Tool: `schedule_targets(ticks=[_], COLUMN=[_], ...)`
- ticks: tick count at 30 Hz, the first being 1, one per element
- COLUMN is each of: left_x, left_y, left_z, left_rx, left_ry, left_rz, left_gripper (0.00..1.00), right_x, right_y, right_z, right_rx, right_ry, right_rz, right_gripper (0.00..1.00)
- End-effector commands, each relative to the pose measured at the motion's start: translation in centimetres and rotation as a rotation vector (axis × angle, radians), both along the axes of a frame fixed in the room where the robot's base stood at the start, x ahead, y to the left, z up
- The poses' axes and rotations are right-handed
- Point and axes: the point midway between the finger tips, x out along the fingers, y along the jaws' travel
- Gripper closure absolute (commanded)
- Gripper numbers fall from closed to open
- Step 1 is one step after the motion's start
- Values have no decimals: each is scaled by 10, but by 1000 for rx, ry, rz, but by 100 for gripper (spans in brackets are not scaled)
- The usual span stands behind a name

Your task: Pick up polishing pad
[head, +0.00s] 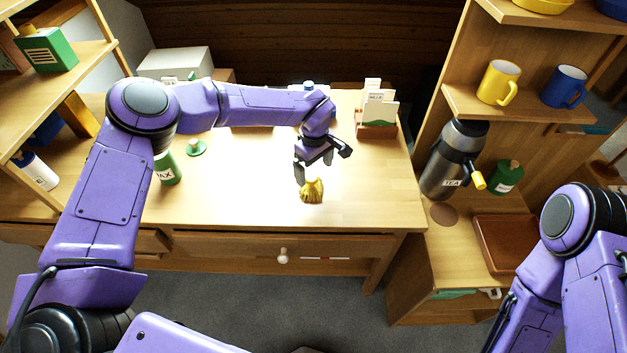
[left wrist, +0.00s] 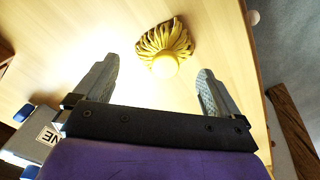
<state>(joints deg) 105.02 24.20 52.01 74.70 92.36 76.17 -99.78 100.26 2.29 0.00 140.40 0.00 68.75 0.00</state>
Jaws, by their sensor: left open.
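In the left wrist view the pad (left wrist: 165,40) lies just beyond the fingertips, between the lines of the two fingers. My left gripper (head: 322,164) is open and empty, above and slightly behind the pad, apart from it. The fingers also show in the left wrist view (left wrist: 158,72), spread wider than the pad. My right arm shows at lower right, but its gripper is out of view.
A green WAX bottle (head: 167,168) and a green knobbed disc (head: 196,149) stand left on the desk (head: 240,195). A card holder (head: 377,120) stands behind right. A steel TEA flask (head: 452,160) and a brown tray (head: 505,243) are on the right. Desk around the pad is clear.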

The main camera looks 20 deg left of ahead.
Motion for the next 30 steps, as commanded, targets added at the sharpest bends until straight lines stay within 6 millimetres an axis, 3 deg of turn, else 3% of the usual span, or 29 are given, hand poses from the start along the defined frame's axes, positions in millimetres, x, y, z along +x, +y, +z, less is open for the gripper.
schedule_targets(ticks=[8, 12, 19, 20, 24, 30], left_x=[-6, -5, -4, -4, -4, -4], left_y=[6, 5, 4, 4, 4, 4], left_z=[-36, -58, -62, -62, -62, -62], left_rx=[1, 1, 1, 1, 1, 1], left_ry=[3, 0, -3, -3, -3, -3], left_rz=[-1, -1, -2, -3, -3, -3], left_gripper=[3, 3, 3, 9, 53, 59], right_x=[0, 0, 0, 0, 0, 0], right_y=[0, 0, 0, 0, 0, 0], right_z=[26, 27, 26, 26, 26, 26], right_rx=[0, -1, 0, 0, 0, 0], right_ry=[0, -1, 0, 0, 0, 0], right_rz=[0, 0, 0, 0, 0, 0], right_gripper=[41, 41, 41, 41, 41, 41])
